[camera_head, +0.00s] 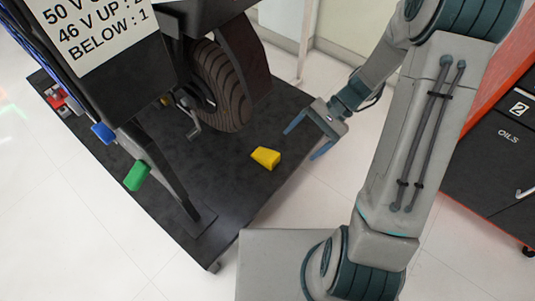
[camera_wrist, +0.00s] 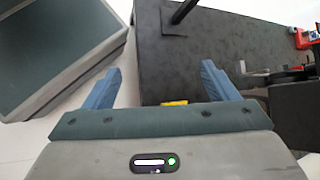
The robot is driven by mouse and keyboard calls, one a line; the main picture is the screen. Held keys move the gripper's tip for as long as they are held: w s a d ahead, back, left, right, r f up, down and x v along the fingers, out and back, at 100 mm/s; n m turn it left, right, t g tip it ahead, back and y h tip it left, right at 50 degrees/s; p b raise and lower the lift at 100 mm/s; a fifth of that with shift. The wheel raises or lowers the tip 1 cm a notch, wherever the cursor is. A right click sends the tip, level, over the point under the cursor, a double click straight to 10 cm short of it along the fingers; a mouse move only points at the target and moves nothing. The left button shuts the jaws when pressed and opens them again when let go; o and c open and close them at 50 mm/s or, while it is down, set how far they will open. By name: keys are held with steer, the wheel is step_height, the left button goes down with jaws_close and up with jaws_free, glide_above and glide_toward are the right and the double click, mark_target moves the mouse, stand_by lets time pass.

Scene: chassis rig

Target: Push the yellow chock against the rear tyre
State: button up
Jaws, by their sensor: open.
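The yellow chock (camera_head: 266,157) lies on the black platform (camera_head: 262,195), a short gap from the rear tyre (camera_head: 222,88), toward the platform's right edge. My gripper (camera_head: 308,139) is open, just right of the chock and above the platform edge, its two blue fingers apart and pointing left. Nothing is between the fingers in the head view. In the wrist view a thin yellow strip of the chock (camera_wrist: 174,103) shows just past the palm, between the open fingers (camera_wrist: 160,82); the rest is hidden by the palm. The chock and the gripper look apart.
A black frame with a label sign (camera_head: 98,25) stands over the platform. A black cabinet marked OILS (camera_head: 500,165) is at the right. White floor lies around the platform.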

steer(key=w+f+m+t+y, duration=0.2)
steer(key=w+f+m+y, duration=0.15)
steer(key=f, duration=0.45)
steer(key=w+f+m+t+y, duration=0.3)
steer(key=f+m+y, duration=0.15)
steer(key=f, duration=0.35)
steer(key=m+t+h+b, duration=0.1)
steer(key=m+t+h, duration=0.1)
steer(key=m+t, duration=0.85)
glide_toward(269, 155)
steer(key=shift+m+g, duration=0.25)
steer(key=shift+m, duration=0.2)
steer(key=b+x, duration=0.2)
steer(key=x, duration=0.3)
steer(key=shift+w+d, duration=0.15)
steer(key=shift+b+x, duration=1.2)
steer(key=shift+x, duration=1.55)
steer(key=c, duration=1.2)
steer(key=shift+c, duration=1)
steer(key=shift+r, duration=0.15)
